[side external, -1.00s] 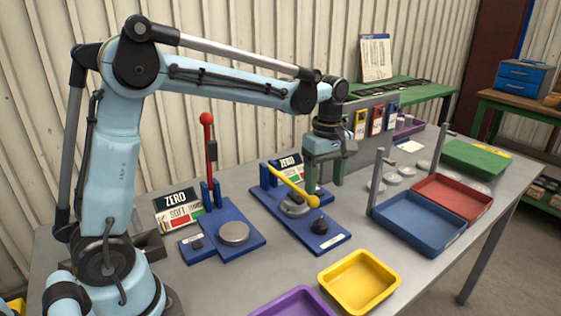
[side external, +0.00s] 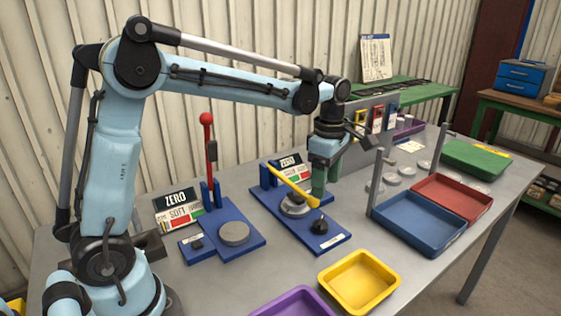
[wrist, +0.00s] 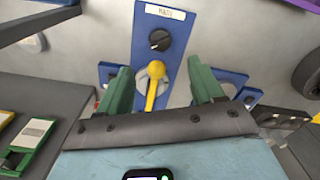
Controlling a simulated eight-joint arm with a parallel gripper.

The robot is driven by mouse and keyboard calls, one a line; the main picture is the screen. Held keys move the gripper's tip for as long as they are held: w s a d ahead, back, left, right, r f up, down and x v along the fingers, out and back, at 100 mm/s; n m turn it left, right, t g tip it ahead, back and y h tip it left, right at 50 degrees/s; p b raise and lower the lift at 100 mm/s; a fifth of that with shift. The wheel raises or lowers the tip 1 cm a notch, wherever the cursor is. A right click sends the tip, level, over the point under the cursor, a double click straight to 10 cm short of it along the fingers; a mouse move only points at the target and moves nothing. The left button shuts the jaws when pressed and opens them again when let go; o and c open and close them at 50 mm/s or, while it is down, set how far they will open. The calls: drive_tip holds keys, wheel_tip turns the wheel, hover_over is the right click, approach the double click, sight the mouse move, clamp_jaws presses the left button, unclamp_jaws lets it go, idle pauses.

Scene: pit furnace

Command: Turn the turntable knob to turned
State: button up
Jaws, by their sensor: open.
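A blue plate (side external: 268,220) carries a yellow lever (side external: 295,186) over a round grey disc (side external: 294,205), with a black knob (side external: 320,226) near its front end. In the wrist view, the black knob (wrist: 160,40) has a white pointer mark and lies beyond the yellow lever's round end (wrist: 155,71). I cannot tell which part is called the turntable knob. My gripper (side external: 319,190) has green fingers pointing down beside the lever, behind the black knob. In the wrist view, my gripper (wrist: 163,82) is open, its fingers on either side of the lever end with visible gaps.
A second blue plate (side external: 250,222) with a red lever (side external: 209,150) and grey disc stands to the left. A yellow tray (side external: 358,304) and purple tray (side external: 300,303) lie in front. A blue tray (side external: 420,243) and upright grey post (side external: 376,180) stand right.

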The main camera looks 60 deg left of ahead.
sight(321, 221)
wheel_tip(321, 221, down, 12)
drive_tip(key=shift+r, duration=0.15)
idle(0.3)
drive_tip(key=c, duration=1)
drive_tip(key=shift+c, duration=0.2)
drive_tip(key=shift+m, duration=0.3)
drive_tip(key=m, duration=0.4)
drive_tip(key=shift+s, duration=0.15)
drive_tip(key=shift+m, duration=2)
drive_tip(key=shift+s, duration=0.1)
